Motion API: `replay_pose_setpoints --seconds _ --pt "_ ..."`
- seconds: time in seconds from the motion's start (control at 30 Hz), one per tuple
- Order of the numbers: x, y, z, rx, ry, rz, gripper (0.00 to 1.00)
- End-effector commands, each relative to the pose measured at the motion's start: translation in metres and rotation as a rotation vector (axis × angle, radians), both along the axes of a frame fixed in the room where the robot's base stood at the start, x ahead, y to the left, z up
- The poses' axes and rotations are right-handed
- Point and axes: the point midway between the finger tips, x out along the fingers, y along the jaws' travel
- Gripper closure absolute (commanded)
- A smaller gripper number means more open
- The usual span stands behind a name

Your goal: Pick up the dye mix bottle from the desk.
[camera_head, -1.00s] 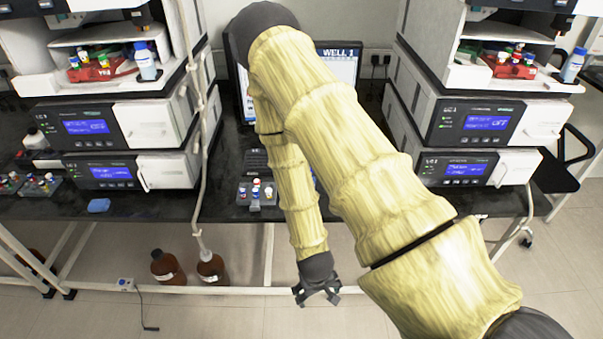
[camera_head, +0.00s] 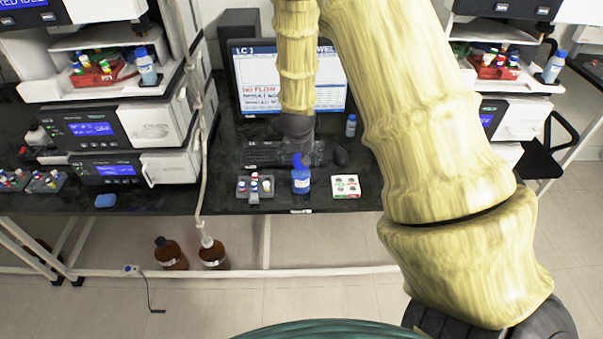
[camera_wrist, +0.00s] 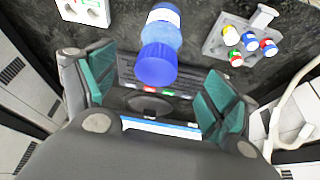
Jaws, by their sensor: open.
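A blue bottle with a blue cap (camera_head: 301,182), which I take to be the dye mix bottle, stands upright near the desk's front edge; its label is not readable. My gripper (camera_head: 300,153) is open and empty, right behind and above it, partly hidden by the bottle's cap in the head view. In the wrist view the bottle's cap (camera_wrist: 158,63) shows between the two green-padded fingers (camera_wrist: 158,90), with neither pad touching it.
A keyboard (camera_head: 262,152) and monitor (camera_head: 250,75) are behind. A small blue-capped bottle (camera_head: 351,125) stands farther back, right.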

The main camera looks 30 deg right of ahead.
Motion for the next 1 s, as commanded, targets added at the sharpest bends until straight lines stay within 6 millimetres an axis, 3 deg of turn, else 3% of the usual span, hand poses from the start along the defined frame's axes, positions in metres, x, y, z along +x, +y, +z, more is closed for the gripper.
replay_pose_setpoints --seconds 0.3,0.67,1.0 --pt "0.01 -0.008 -0.031 0.0 0.001 0.0 0.14" --pt "0.014 -0.012 -0.044 0.0 0.001 0.0 0.14" --pt "0.023 -0.021 -0.072 0.0 0.001 0.0 0.14"
